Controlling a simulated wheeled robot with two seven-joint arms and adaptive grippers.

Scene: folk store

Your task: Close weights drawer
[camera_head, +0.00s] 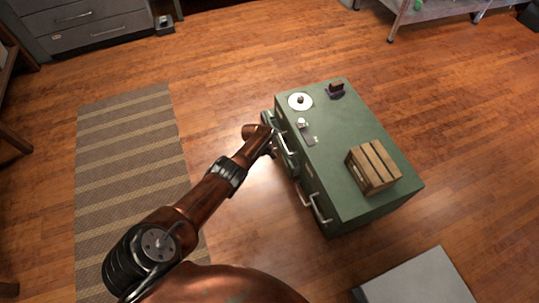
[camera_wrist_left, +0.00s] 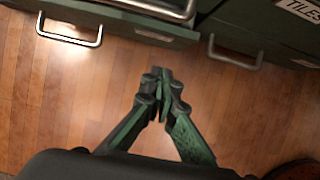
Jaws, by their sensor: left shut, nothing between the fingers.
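The green cabinet (camera_head: 345,130) stands right of centre in the head view, with its drawer fronts facing left. A drawer (camera_head: 291,160) at its far end appears to stick out from the cabinet face. My left gripper (camera_head: 270,146) is beside that drawer, shut and empty. In the left wrist view my left gripper (camera_wrist_left: 158,82) has its fingertips together below the drawer fronts, apart from the metal handles. One handle (camera_wrist_left: 70,41) is at upper left and another (camera_wrist_left: 234,62) at upper right. A label at the upper right reads "TILES"; no weights label is readable. My right gripper is not in view.
A wooden crate (camera_head: 372,167), a white round plate (camera_head: 300,101) and small items stand on the cabinet top. A striped rug (camera_head: 130,150) lies at left. A grey box-like surface (camera_head: 418,280) is at lower right. Wooden floor is clear between rug and cabinet.

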